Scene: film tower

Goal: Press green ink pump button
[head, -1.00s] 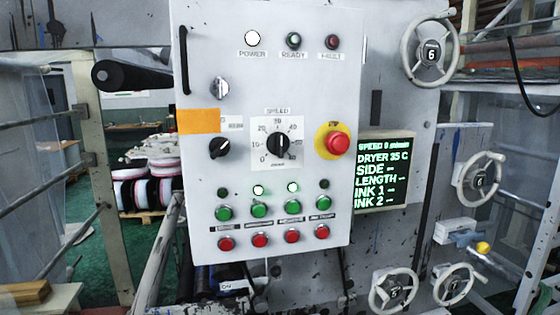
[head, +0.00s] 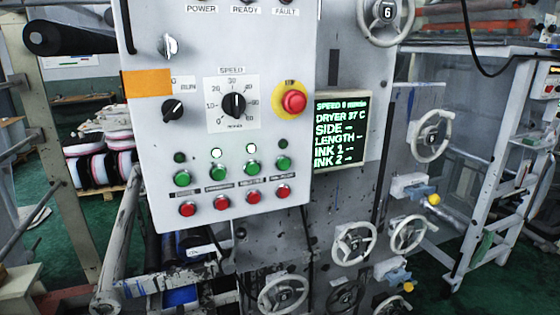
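The grey control panel (head: 310,60) fills the upper middle of the head view. It has a row of green buttons above a row of red buttons. The rightmost green button (head: 284,163) sits above a small label that seems to read ink pump, though the print is blurred. The small lamp (head: 283,144) above that button is dark. The lamps above the two middle green buttons are lit white, and the leftmost lamp is dark. The rightmost red button (head: 282,191) is just below the label. Neither of my grippers is in view.
A red emergency stop (head: 293,101) on a yellow disc sticks out above the buttons. A speed dial (head: 234,105) is left of it. A display (head: 341,130) is on the right. Handwheels (head: 355,243) stick out below and right. A black roller arm (head: 70,37) is at left.

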